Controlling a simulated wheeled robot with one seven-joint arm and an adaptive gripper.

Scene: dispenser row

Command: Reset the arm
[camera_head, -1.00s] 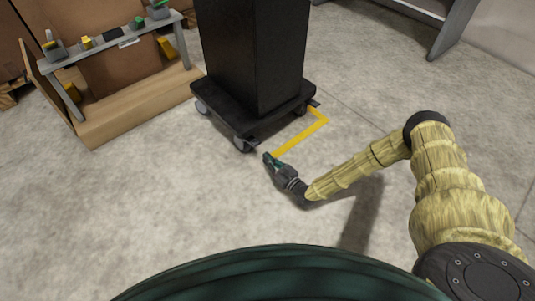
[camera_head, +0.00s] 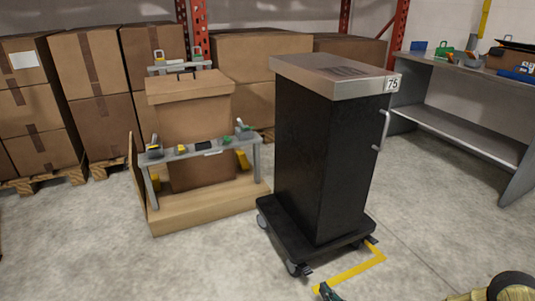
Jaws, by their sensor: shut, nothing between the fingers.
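My gripper (camera_head: 328,291) shows only at the bottom edge of the head view, a dark green tip over the floor by the yellow floor line. It is shut and empty. Most of it is cut off by the frame. Part of my straw-coloured arm (camera_head: 490,295) with a dark round joint shows in the bottom right corner; the links between are out of view.
A black wheeled cabinet (camera_head: 325,160) marked 75 stands just beyond my gripper. A low grey rack (camera_head: 205,148) with small items is left of it. A grey workbench (camera_head: 465,125) stands at right. Cardboard boxes (camera_head: 90,75) line the back. Floor at front left is clear.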

